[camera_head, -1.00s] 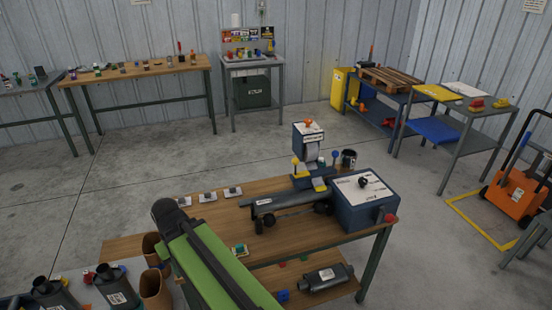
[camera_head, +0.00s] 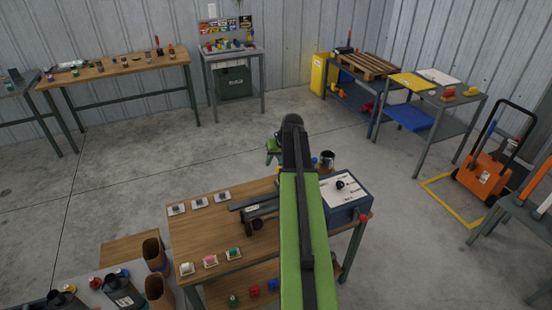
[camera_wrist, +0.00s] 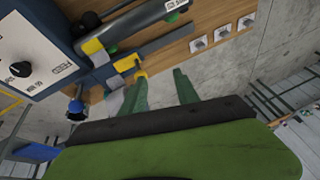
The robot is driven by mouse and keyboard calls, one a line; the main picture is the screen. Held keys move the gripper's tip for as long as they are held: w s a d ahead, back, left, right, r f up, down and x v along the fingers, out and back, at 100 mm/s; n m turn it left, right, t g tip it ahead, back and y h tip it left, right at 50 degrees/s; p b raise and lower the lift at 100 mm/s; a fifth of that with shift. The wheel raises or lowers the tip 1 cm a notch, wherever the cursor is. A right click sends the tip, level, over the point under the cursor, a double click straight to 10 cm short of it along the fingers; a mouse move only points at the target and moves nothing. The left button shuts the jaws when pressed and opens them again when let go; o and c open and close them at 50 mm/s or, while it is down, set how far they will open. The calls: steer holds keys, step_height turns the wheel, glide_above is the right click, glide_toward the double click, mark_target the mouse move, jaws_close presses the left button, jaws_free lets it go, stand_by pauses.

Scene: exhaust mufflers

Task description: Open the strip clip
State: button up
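My gripper (camera_wrist: 160,76) shows in the wrist view as two green fingers, apart, with nothing seen between them. In the head view, part of my gripper (camera_head: 273,150) shows left of the arm's dark end. In the wrist view, a yellow clip-like piece (camera_wrist: 128,63) sits by grey strips at the bench edge, just beyond and left of the fingertips. Another yellow piece (camera_wrist: 93,46) is further left. I cannot tell which is the strip clip, or whether it is open. In the head view my arm hides most of the strip stand.
A blue box with a dial (camera_head: 345,188) stands at the bench's right end. A dark tube (camera_wrist: 150,24) lies beside it in the wrist view.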

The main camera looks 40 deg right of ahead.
steer(key=s+d+r, duration=0.2)
steer(key=d, duration=0.3)
steer(key=b+x, duration=1.5)
steer(key=x, duration=0.2)
steer(key=shift+w+d+m, duration=0.35)
steer(key=shift+m, duration=0.05)
steer(key=shift+f, duration=0.15)
jaws_close()
steer(key=shift+w+a, duration=0.1)
